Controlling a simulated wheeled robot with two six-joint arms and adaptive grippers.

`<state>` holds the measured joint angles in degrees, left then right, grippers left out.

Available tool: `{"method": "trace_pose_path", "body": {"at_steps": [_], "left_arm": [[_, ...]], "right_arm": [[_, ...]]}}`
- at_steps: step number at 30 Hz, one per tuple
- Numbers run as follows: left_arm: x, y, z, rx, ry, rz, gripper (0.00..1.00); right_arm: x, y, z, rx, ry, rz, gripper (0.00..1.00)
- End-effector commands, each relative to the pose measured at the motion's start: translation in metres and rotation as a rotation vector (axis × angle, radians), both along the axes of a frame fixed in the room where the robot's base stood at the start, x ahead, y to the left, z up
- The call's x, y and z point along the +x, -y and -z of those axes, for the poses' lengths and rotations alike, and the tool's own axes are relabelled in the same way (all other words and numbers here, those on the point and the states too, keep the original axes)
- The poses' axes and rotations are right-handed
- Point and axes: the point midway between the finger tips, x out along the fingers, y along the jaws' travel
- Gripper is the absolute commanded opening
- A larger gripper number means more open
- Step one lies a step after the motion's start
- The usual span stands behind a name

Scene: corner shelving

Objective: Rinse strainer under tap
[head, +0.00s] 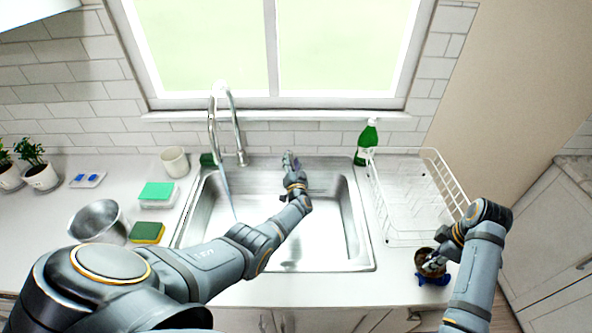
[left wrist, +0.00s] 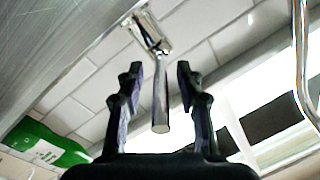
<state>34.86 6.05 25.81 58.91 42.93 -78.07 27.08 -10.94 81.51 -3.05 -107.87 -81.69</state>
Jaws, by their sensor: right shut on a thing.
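The chrome tap (head: 240,140) stands behind the steel sink (head: 330,262). A pale bluish streak (head: 227,187) below its spout looks like running water. My left gripper (head: 290,160) is over the back of the sink, right of the tap. In the left wrist view its fingers (left wrist: 160,80) are open, with the tap's chrome lever (left wrist: 160,105) showing between them; I cannot tell whether they touch it. My right gripper (head: 436,263) is shut on a small brown, round thing (head: 424,257), probably the strainer, at the counter right of the sink. Its mesh is too small to make out.
A wire dish rack (head: 400,205) and green bottle (head: 367,140) stand right of the sink. Left are a metal bowl (head: 97,222), sponge (head: 147,232), green-topped box (head: 157,194) and white cup (head: 175,162). A blue thing (head: 433,280) lies below my right gripper.

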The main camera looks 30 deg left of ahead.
Motion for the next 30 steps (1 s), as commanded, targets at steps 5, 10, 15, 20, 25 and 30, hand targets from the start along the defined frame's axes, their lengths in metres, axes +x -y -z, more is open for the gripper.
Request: {"method": "trace_pose_path", "body": {"at_steps": [5, 10, 15, 20, 25, 30], "left_arm": [[-0.013, 0.011, 0.002, -0.001, 0.001, 0.001, 0.36], [-0.036, 0.03, 0.002, -0.004, 0.0, 0.003, 0.36], [-0.065, 0.055, 0.002, -0.004, -0.002, 0.003, 0.36], [-0.083, 0.071, 0.001, -0.002, -0.001, 0.002, 0.36], [-0.09, 0.076, 0.0, 0.0, -0.001, 0.002, 0.36], [-0.09, 0.076, 0.0, 0.0, -0.001, 0.002, 0.36]], "right_arm": [[0.0, 0.0, 0.0, 0.0, 0.0, 0.0, 0.0], [0.0, 0.0, 0.0, 0.0, 0.0, 0.0, 0.0], [0.0, 0.0, 0.0, 0.0, 0.0, 0.0, 0.0], [0.0, 0.0, 0.0, 0.0, 0.0, 0.0, 0.0], [0.0, 0.0, 0.0, 0.0, 0.0, 0.0, 0.0], [0.0, 0.0, 0.0, 0.0, 0.0, 0.0, 0.0]]}}
